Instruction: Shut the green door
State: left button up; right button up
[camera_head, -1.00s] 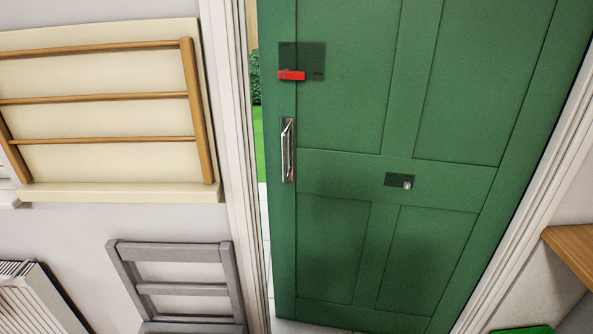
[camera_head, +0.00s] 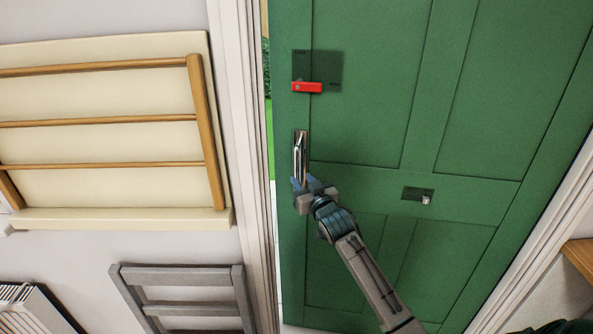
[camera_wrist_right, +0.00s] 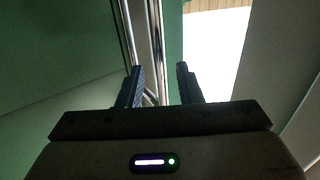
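The green door (camera_head: 385,172) stands slightly ajar, with a narrow strip of outdoors along its left edge. An upright chrome handle (camera_head: 300,150) is near that edge; it also shows in the right wrist view (camera_wrist_right: 158,45). My right gripper (camera_head: 306,183) is at the handle's lower end. In the wrist view its two fingers (camera_wrist_right: 161,80) are apart, with the handle's bar running down towards the gap between them. I cannot tell whether they touch it. My left gripper is not in view.
A red latch (camera_head: 307,87) sits above the handle, and a small lock (camera_head: 425,199) is to its right. The white door frame (camera_head: 242,150) borders the opening. A wooden wall rack (camera_head: 203,130) and a grey folded rack (camera_head: 190,309) are left of it.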

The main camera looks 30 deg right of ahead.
aim_at(298, 174)
jog(key=shift+w+d+p, duration=0.15)
jog(key=shift+w+p, duration=0.3)
jog(key=shift+w, duration=2)
jog(key=shift+s, duration=0.1)
grip_shut()
